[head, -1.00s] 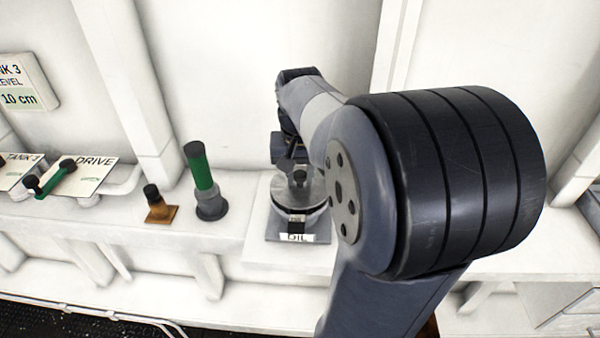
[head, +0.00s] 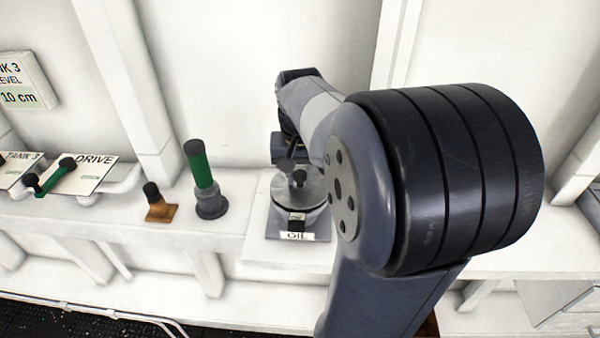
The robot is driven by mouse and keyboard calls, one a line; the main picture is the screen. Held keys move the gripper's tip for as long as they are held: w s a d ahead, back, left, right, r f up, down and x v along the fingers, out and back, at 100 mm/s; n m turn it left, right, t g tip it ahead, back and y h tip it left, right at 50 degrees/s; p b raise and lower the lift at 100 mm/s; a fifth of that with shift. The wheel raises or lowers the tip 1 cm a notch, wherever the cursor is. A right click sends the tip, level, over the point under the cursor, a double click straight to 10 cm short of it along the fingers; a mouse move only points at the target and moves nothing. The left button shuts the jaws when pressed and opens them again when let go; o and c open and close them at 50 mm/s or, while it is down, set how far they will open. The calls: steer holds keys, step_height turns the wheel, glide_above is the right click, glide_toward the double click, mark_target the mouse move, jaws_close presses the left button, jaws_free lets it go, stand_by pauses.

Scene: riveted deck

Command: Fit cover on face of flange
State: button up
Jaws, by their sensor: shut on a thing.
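The cover is a round grey metal disc (head: 284,189) with a dark knob (head: 299,178) on top. My gripper (head: 294,165) is at the knob, mostly hidden behind my arm, and is shut on the cover. The disc lies level over the flange (head: 312,213), whose dark rim shows just below the disc's front edge. I cannot tell whether the cover touches the flange face all round. The flange stands on a grey base plate (head: 272,232) with a white OIL label (head: 297,236) at its front.
Left of the flange stand a green-handled post (head: 202,175) and a small orange-brown block with a black cap (head: 157,204). My arm hides the bench to the right.

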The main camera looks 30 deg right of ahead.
steer(key=shift+f, duration=0.35)
stand_by(0.6)
steer(key=o, duration=1.1)
steer(key=r, duration=0.7)
steer(key=s+r, duration=0.1)
steer(key=r, duration=0.2)
steer(key=shift+a+r+b, duration=0.35)
steer(key=shift+b, duration=0.05)
steer(key=f, duration=0.7)
steer(key=w+f, duration=0.1)
steer(key=f, duration=0.2)
steer(key=shift+d+f+p, duration=0.3)
steer(key=shift+d+p, duration=0.05)
steer(key=shift+r, duration=0.3)
